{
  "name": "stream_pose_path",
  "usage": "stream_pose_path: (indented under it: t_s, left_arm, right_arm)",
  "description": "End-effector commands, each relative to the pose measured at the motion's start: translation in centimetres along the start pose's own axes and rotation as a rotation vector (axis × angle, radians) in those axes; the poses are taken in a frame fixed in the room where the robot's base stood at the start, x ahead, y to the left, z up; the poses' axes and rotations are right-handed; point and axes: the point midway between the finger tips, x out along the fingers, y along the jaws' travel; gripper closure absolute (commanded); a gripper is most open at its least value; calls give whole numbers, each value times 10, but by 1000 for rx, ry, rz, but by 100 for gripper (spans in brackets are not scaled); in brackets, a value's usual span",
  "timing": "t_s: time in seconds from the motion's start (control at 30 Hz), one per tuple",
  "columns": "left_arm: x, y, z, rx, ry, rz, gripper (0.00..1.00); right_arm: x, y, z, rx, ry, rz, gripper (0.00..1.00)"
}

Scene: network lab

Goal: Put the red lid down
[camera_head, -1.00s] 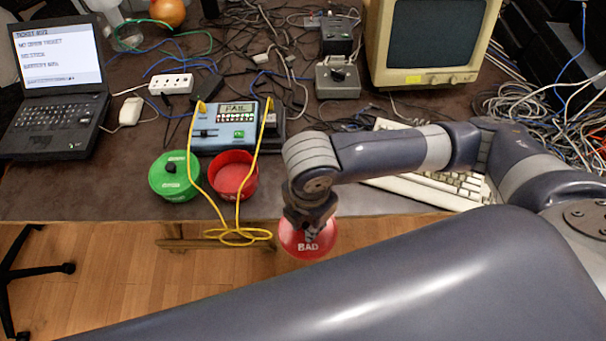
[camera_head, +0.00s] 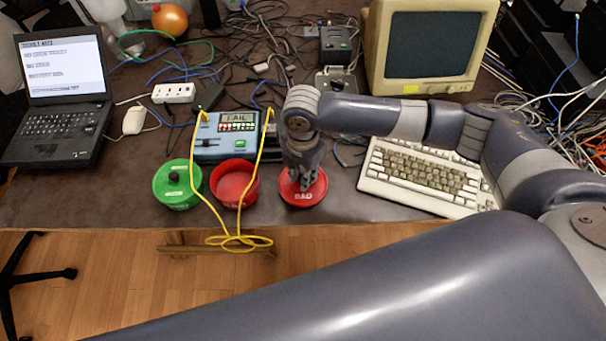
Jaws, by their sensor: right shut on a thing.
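The red lid (camera_head: 311,198), marked "BAD", is at the front of the table, right of the open red container (camera_head: 235,184). My right gripper (camera_head: 304,182) points down and is shut on the lid from above; its fingers hide the lid's knob. The lid looks level and is over the tabletop. I cannot tell whether it touches the table. My left gripper is not in view.
A tester (camera_head: 226,135) reading "FAIL" has a yellow cable (camera_head: 237,241) looping over the front edge. A keyboard (camera_head: 425,172) lies to the right. Some bare table (camera_head: 345,209) lies between lid and keyboard.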

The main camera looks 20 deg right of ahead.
Motion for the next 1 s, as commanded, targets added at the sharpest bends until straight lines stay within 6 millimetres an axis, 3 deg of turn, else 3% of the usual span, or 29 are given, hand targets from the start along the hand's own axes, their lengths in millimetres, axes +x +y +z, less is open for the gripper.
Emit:
stream_pose_path:
  t_s: [0.1, 0.43, 0.47, 0.53, 0.87, 1.0]
  left_arm:
    - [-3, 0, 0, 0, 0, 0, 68]
    - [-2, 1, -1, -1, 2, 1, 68]
    - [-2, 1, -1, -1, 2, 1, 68]
    - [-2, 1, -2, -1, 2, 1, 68]
    - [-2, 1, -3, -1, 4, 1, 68]
    - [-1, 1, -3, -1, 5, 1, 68]
  right_arm:
    - [12, 0, 0, 0, 0, 0, 100]
    - [16, 0, -1, 1, 0, 1, 100]
    - [16, 0, 0, 1, 0, 1, 77]
    - [15, 0, 0, 1, 0, 1, 61]
    - [14, 0, 0, 1, -1, 2, 61]
    - [4, 1, 0, 0, -1, 3, 61]
